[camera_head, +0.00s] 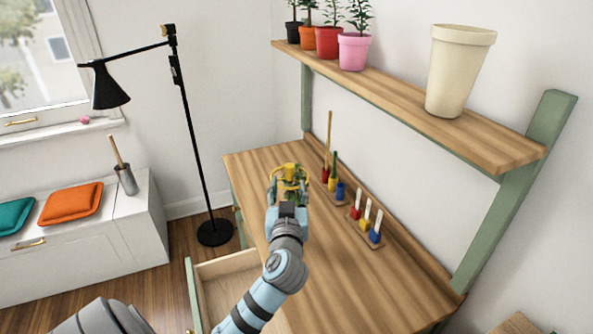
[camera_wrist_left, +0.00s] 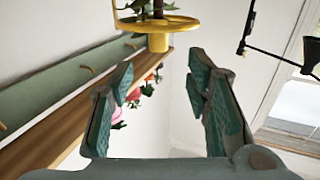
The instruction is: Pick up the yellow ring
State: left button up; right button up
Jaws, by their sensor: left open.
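A yellow ring-shaped piece (camera_head: 290,171) shows at the tip of my left gripper (camera_head: 289,190) in the head view, above the wooden desk. In the left wrist view, a yellow disc with a short stub (camera_wrist_left: 158,42) and a thin upright loop is at the top edge, cut off by the frame. It is beyond my left fingertips (camera_wrist_left: 165,76), which are spread apart with nothing between them. I cannot tell how far it is from them. Yellow pieces also sit on two peg stands, a far one (camera_head: 333,184) and a near one (camera_head: 365,225). My right gripper is not in view.
The desk (camera_head: 350,285) has clear wood at the front. An open drawer (camera_head: 228,268) juts out at its left. A shelf (camera_head: 470,141) above holds potted plants (camera_head: 328,42) and a cream pot (camera_head: 457,75). A black floor lamp (camera_head: 190,120) stands to the left.

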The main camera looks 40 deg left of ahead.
aim_at(290, 168)
pick_arm(q)
jog(key=x, duration=0.9)
jog(key=shift+w+d+r, duration=0.1)
jog(key=shift+d+r, duration=0.05)
jog(key=shift+r, duration=0.05)
jog(key=shift+w+a, duration=0.3)
jog(key=shift+a, duration=0.1)
jog(key=c, duration=1)
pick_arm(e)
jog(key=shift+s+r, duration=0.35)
